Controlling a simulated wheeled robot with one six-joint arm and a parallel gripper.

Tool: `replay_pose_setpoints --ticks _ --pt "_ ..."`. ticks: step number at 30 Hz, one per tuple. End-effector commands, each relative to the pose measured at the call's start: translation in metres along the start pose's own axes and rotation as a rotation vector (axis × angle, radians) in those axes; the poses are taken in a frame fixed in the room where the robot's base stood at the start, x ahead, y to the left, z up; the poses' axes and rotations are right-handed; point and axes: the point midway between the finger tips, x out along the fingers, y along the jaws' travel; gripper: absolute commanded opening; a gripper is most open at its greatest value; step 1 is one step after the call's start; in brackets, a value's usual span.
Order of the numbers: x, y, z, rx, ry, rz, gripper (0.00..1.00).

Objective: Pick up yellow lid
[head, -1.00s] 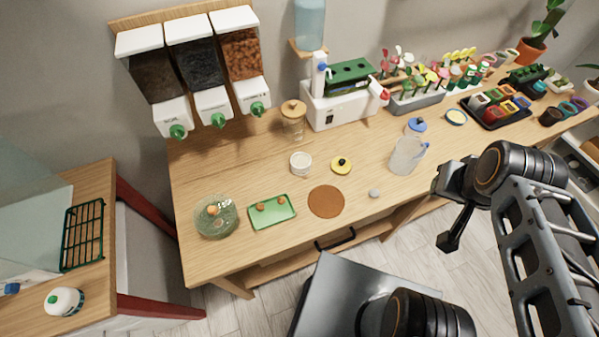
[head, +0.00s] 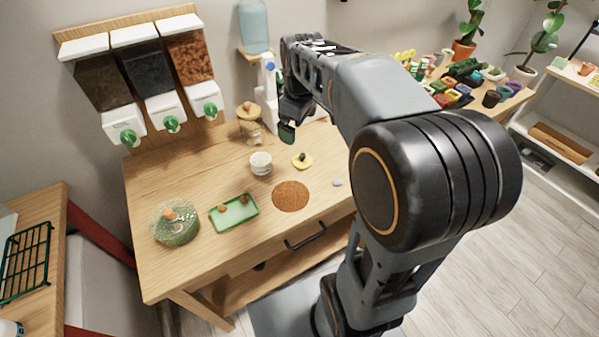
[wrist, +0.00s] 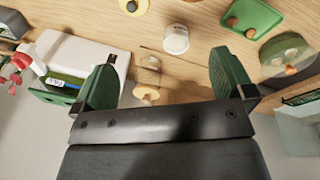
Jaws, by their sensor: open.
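The yellow lid (head: 302,161) with a dark knob lies flat on the wooden bench, right of a small white jar (head: 260,163). In the wrist view the yellow lid (wrist: 134,5) is at the top edge, partly cut off, with its black knob showing. My gripper (head: 287,133) is above the back part of the bench, beyond the lid in the head view. In the wrist view its green fingers (wrist: 164,72) are spread wide with nothing held between them. The lid is apart from the fingers.
A glass jar with a wooden lid (head: 248,112) stands at the back, near my gripper. A green tray (head: 222,222), a glass dish (head: 176,230) and a brown round mat (head: 290,197) lie toward the front. A white machine (wrist: 85,58) is close to one finger.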

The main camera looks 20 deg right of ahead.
Motion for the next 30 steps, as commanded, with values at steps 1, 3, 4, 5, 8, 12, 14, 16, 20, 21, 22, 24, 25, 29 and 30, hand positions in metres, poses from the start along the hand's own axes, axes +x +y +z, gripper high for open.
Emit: replay_pose_setpoints --ticks 1,3,4,5,8,12,14,16,20,21,22,24,25,29,30 --pt "0.027 0.015 -0.005 -0.062 -0.022 -0.021 1.0" --pt "0.045 0.032 -0.012 -0.156 -0.045 -0.047 1.0" --pt "0.053 0.039 -0.014 -0.192 -0.053 -0.059 1.0" --pt "0.06 0.045 -0.016 -0.225 -0.059 -0.069 1.0" --pt "0.079 0.062 -0.02 -0.317 -0.075 -0.099 1.0" --pt "0.098 0.076 -0.022 -0.394 -0.085 -0.127 1.0" --pt "0.106 0.078 -0.022 -0.412 -0.087 -0.134 1.0" --pt "0.119 0.078 -0.021 -0.423 -0.09 -0.14 1.0" --pt "0.141 0.076 -0.018 -0.426 -0.089 -0.14 1.0" --pt "0.148 0.075 -0.017 -0.426 -0.089 -0.139 1.0" --pt "0.153 0.074 -0.017 -0.425 -0.089 -0.14 1.0" --pt "0.164 0.073 -0.015 -0.425 -0.089 -0.139 1.0" --pt "0.167 0.073 -0.015 -0.425 -0.089 -0.139 1.0" --pt "0.179 0.072 -0.014 -0.424 -0.088 -0.137 1.0" --pt "0.181 0.071 -0.014 -0.424 -0.087 -0.136 1.0"
